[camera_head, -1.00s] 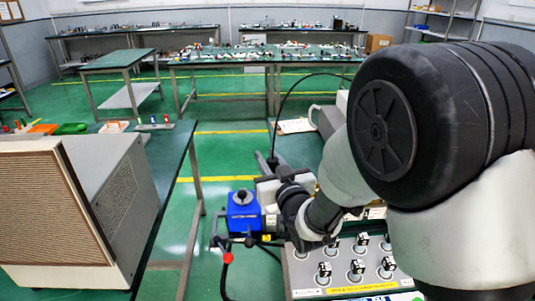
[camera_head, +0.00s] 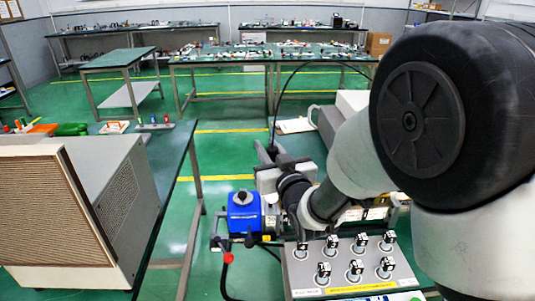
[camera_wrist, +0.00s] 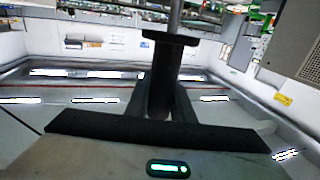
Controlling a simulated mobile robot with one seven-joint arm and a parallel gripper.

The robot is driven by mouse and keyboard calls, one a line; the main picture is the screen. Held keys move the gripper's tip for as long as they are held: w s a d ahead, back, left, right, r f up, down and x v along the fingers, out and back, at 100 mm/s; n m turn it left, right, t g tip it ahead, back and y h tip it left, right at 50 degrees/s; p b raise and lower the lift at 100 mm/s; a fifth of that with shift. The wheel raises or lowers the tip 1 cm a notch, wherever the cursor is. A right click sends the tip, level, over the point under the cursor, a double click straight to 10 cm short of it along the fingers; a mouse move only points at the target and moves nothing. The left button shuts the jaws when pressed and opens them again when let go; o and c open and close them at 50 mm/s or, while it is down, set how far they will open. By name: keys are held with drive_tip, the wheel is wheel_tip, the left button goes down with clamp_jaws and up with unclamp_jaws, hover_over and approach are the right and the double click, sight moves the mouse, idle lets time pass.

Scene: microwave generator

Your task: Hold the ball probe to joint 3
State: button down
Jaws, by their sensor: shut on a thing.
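My gripper (camera_head: 271,160) is left of centre in the head view, beyond and above the blue block (camera_head: 243,212). In the wrist view my gripper (camera_wrist: 165,95) is shut on a dark handle with a flared collar, the ball probe (camera_wrist: 168,40). A grey rod runs up from the collar out of the picture, and the ball end is not visible. A thin black cable rises from the gripper in the head view. A pale metal run (camera_head: 352,214) with yellow labels is partly hidden behind my arm. I cannot tell which joint is joint 3.
A panel with several black-and-white switches (camera_head: 345,262) lies below my arm. A red-ended hose (camera_head: 228,258) hangs by the blue block. A grey box with a tan grille (camera_head: 60,215) stands on the left table. Green floor (camera_head: 225,160) is open behind the gripper.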

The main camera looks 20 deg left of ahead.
drive_tip(key=shift+r+p, duration=0.75)
drive_tip(key=shift+r, duration=1.9)
